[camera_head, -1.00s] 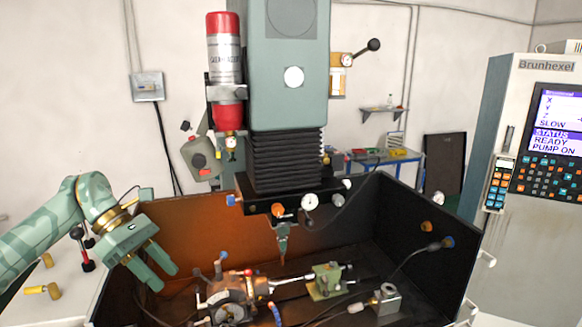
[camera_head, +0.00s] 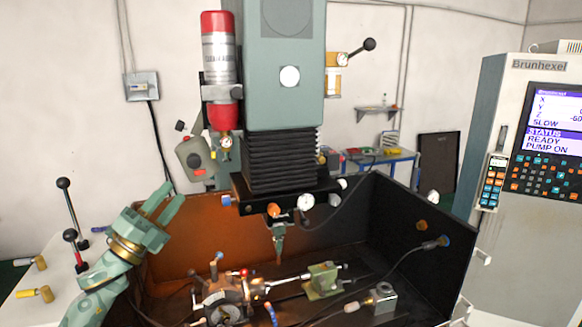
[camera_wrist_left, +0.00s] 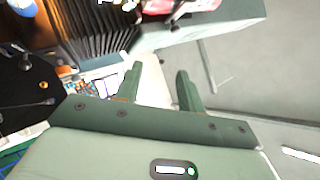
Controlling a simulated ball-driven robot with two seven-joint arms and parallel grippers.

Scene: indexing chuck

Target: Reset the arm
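My left arm comes in from the lower left in the head view. Its left gripper (camera_head: 165,200) points up and to the right, over the left wall of the machine's enclosure. The two green fingers stand apart with nothing between them. The left wrist view also shows the gripper's fingers (camera_wrist_left: 158,88) parted and empty, with the machine head (camera_wrist_left: 200,20) beyond them. My right gripper is in neither view.
The indexing chuck (camera_head: 225,300) and a green tailstock (camera_head: 323,280) sit inside the dark enclosure (camera_head: 385,215). The spindle head (camera_head: 285,85) hangs above. Levers with black knobs (camera_head: 70,212) stand at the left. A control panel (camera_head: 548,135) stands at the right.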

